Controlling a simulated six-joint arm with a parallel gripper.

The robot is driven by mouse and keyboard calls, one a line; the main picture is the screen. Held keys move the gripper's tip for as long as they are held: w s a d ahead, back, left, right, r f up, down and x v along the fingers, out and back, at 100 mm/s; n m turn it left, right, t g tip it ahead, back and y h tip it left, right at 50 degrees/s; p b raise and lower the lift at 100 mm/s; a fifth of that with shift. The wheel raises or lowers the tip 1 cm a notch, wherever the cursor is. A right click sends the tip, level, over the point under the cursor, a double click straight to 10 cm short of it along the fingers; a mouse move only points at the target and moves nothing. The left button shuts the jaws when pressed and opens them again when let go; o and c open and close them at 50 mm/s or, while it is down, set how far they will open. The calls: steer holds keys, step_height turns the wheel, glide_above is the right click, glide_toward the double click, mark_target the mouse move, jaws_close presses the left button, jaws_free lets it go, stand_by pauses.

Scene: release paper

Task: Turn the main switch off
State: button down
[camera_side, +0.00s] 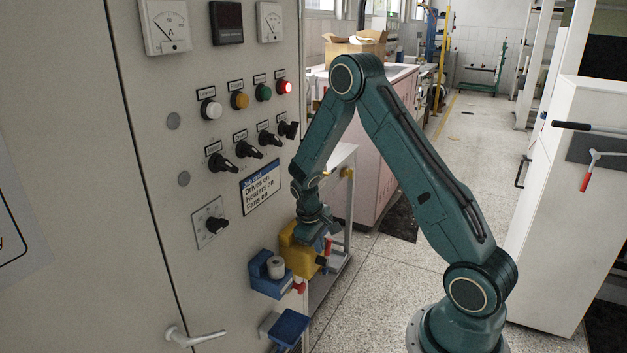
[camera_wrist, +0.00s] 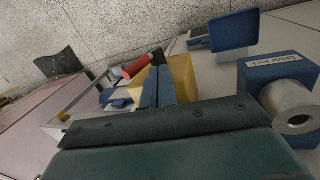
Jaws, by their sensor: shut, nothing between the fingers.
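A yellow box (camera_side: 298,262) sits low on the right edge of the grey cabinet front; I take it to be the main switch, though no label on it is readable. A red handle (camera_side: 327,246) shows at its right side. In the wrist view the yellow box (camera_wrist: 183,78) is partly hidden behind the fingers, and the red handle (camera_wrist: 138,66) with a dark end lies just left of them. My gripper (camera_side: 318,232) is shut and empty, close over the box; its fingertips (camera_wrist: 157,72) are beside the handle. Whether they touch it, I cannot tell.
A blue "Door lock" box (camera_wrist: 262,68) with a grey cylinder (camera_wrist: 292,103) stands right beside the yellow box. Another blue box (camera_side: 289,325) juts out below. Rotary knobs (camera_side: 221,163), lamps (camera_side: 263,92) and a door handle (camera_side: 195,338) are on the cabinet. The floor (camera_side: 400,285) to the right is open.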

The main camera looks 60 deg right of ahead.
steer(key=shift+s+d+f, duration=0.1)
steer(key=shift+d+f, duration=0.05)
steer(key=shift+d, duration=0.35)
steer(key=shift+s+d+f, duration=0.1)
steer(key=shift+d+f, duration=0.05)
steer(key=shift+d, duration=0.3)
steer(key=shift+d, duration=0.55)
steer(key=shift+a+r, duration=0.1)
steer(key=shift+a, duration=0.05)
steer(key=shift+w+a+r, duration=0.15)
steer(key=shift+a+r, duration=0.05)
steer(key=shift+a, duration=0.25)
steer(key=a+r, duration=0.2)
steer(key=a, duration=0.1)
step_height(320, 180, up, 9)
glide_above(324, 258)
steer(key=w+a, duration=0.1)
steer(key=a, duration=0.4)
steer(key=shift+w+d, duration=0.1)
steer(key=shift+w, duration=0.1)
